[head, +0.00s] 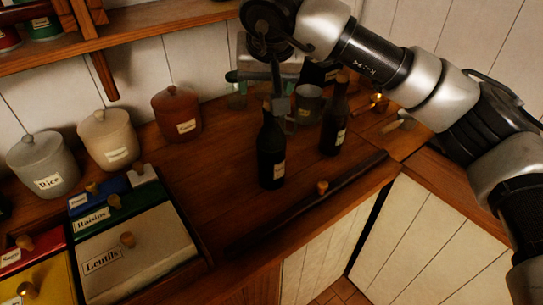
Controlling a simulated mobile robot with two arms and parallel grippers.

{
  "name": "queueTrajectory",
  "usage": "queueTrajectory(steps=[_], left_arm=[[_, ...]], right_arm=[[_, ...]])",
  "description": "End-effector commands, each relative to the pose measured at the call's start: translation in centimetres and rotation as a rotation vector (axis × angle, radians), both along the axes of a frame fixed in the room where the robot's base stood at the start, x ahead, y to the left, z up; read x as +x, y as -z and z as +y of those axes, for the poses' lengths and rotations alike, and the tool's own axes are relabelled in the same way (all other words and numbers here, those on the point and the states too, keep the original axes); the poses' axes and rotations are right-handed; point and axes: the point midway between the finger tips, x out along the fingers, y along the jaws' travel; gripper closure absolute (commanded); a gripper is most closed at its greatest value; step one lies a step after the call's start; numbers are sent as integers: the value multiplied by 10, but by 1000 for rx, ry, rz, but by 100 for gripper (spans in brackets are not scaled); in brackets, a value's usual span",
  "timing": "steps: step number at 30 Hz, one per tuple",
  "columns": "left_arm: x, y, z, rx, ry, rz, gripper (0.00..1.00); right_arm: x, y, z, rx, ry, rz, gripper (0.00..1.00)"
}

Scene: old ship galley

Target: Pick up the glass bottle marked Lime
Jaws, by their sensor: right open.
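Two dark glass bottles stand upright on the wooden counter. The nearer bottle (271,160) has a small pale label low on its side. The other bottle (333,128) stands to its right and a little farther back, with a pale label. Neither label is readable here, so I cannot tell which is marked Lime. My right gripper (279,104) is open and points down at the top of the nearer bottle. One finger shows beside that bottle's neck; whether it touches is unclear. My left gripper is not in view.
Behind the bottles stand a grey mug (309,105) and a small glass (237,97). A dark wooden rail (310,203) with a knob runs along the counter's front edge. Lidded jars, including Rice (43,165), and a labelled box set (128,255) occupy the left.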

Motion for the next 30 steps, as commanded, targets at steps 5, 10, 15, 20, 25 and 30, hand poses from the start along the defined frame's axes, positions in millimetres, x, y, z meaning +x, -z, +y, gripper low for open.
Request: queueTrajectory(steps=[5,10,15,20,25,30], left_arm=[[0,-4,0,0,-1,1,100],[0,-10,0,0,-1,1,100],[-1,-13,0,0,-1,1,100],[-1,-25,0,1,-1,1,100],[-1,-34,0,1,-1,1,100],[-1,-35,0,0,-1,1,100]], right_arm=[[13,4,-11,-72,21,-28,31],[26,27,-10,-70,19,-26,31],[33,39,-9,-67,18,-29,31],[44,51,-9,-66,18,-24,31],[59,73,-10,-65,19,-24,31],[64,81,-9,-65,17,-29,31]])
